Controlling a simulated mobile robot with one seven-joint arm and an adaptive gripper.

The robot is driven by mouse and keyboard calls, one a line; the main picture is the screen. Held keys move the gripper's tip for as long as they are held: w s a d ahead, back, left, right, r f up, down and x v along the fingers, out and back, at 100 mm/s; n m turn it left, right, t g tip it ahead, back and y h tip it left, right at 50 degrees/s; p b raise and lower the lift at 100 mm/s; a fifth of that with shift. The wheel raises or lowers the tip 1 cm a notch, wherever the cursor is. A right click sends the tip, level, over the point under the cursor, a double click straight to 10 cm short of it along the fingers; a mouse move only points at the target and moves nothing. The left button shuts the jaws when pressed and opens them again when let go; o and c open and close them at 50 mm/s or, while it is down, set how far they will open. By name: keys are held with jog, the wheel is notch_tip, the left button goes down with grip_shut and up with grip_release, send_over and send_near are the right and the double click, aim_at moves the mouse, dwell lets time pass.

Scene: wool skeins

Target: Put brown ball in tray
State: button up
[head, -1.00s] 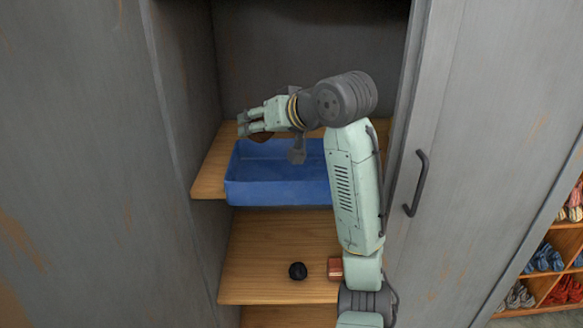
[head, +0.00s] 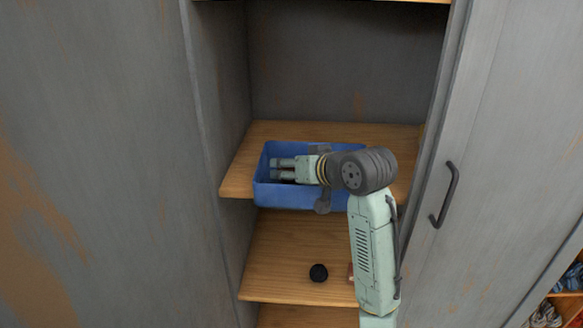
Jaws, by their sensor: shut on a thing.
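The blue tray (head: 300,197) stands on the upper wooden shelf inside the cabinet. My gripper (head: 276,169) reaches in from the right, with its fingers pointing left, low over the left part of the tray and within its walls. It is shut on the brown ball, which is mostly hidden by the fingers; only a small dark brown patch may show beside them. I cannot tell whether the ball touches the tray floor.
A black ball (head: 318,272) lies on the lower shelf (head: 275,250), with a reddish-brown block (head: 351,272) partly behind my arm. Cabinet walls stand close on both sides, and a handled door (head: 500,170) is at right. The upper shelf (head: 300,131) is clear behind the tray.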

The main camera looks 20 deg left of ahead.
jog(key=shift+f, duration=0.2)
jog(key=o, duration=1.1)
jog(key=shift+r, duration=0.2)
jog(key=b+v, duration=0.2)
jog(key=v, duration=1)
jog(key=shift+b, duration=0.3)
